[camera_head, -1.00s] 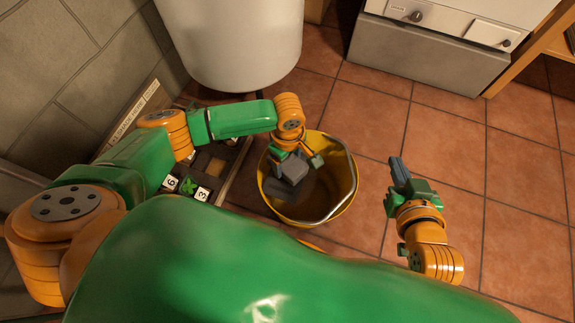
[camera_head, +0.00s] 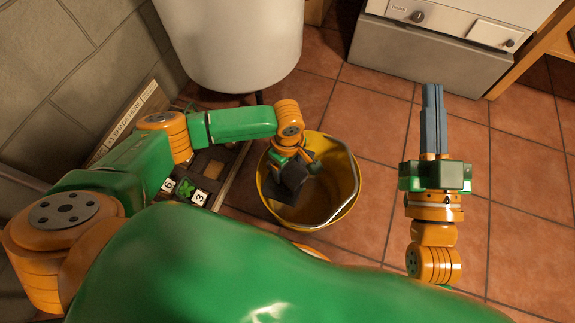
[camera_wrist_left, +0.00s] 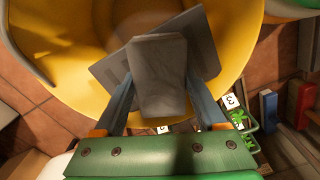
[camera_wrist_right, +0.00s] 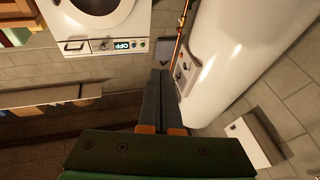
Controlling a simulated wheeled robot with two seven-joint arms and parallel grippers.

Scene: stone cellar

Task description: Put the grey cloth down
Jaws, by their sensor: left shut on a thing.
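The grey cloth (camera_head: 290,183) is in my left gripper (camera_head: 297,172), over the left part of the yellow bucket's opening. In the left wrist view the cloth (camera_wrist_left: 158,75) hangs between the two fingers, with flat grey parts spreading to both sides. The yellow bucket (camera_head: 352,205) stands on the floor, its interior partly hidden by the cloth and gripper. I cannot tell whether the cloth touches the bucket. My right gripper (camera_head: 432,88) is empty, its fingers together, right of the bucket. It also shows in the right wrist view (camera_wrist_right: 160,75).
A tray or rack with numbered tags (camera_head: 200,196) lies left of the bucket. A large white tank (camera_head: 235,40) stands behind it. A white appliance with a grey front (camera_head: 425,60) is at the back right. Tiled floor is free right of the bucket.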

